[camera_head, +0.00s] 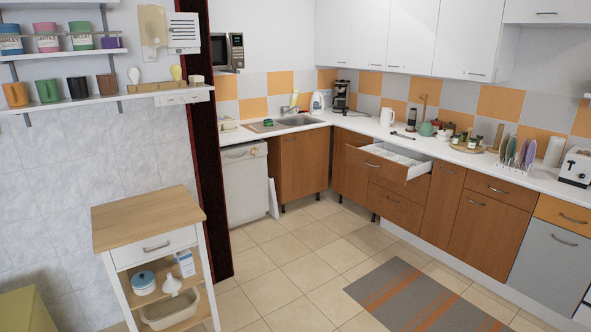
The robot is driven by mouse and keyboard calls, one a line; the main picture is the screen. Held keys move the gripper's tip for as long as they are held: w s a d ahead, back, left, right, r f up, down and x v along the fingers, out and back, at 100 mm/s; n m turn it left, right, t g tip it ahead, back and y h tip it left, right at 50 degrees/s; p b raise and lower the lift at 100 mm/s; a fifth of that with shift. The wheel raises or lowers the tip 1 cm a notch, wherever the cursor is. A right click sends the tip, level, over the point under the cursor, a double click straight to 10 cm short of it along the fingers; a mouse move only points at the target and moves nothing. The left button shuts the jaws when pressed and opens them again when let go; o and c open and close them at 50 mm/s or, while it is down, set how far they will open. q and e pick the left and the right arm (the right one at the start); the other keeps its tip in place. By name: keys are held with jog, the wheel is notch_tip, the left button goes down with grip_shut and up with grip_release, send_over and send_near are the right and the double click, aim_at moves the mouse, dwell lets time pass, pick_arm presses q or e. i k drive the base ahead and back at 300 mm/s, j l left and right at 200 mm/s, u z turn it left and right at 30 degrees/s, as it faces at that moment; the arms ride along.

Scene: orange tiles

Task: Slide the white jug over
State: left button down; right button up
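A small white jug (387,117) stands upright on the white countertop along the back right wall. It is right of the black coffee maker (340,96) and left of a dark grinder-like item (411,118). Neither of my grippers shows in the head view. The jug is far across the room, with nothing touching it that I can see.
An open drawer (411,165) juts out below the counter near the jug. A wooden-topped trolley (148,216) stands at the front left. A grey and orange striped rug (420,299) lies on the tiles. The middle floor (300,245) is clear.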

aim_at(386, 116)
jog(key=i, duration=3)
jog(key=i+z, duration=0.15)
jog(key=i, duration=0.35)
jog(key=i+j+z, duration=0.15)
jog(key=i, duration=0.4)
jog(key=i+j+z, duration=0.1)
jog(key=i, duration=0.4)
jog(key=i+j+z, duration=0.15)
jog(key=i+z, duration=0.25)
jog(key=i+j+z, duration=0.2)
jog(key=z, duration=0.2)
jog(key=i+j+z, duration=0.25)
jog(key=j+z, duration=0.15)
jog(key=i+j+z, duration=0.2)
jog(key=j+z, duration=0.25)
jog(key=i+j+z, duration=0.1)
jog(key=j+z, duration=0.3)
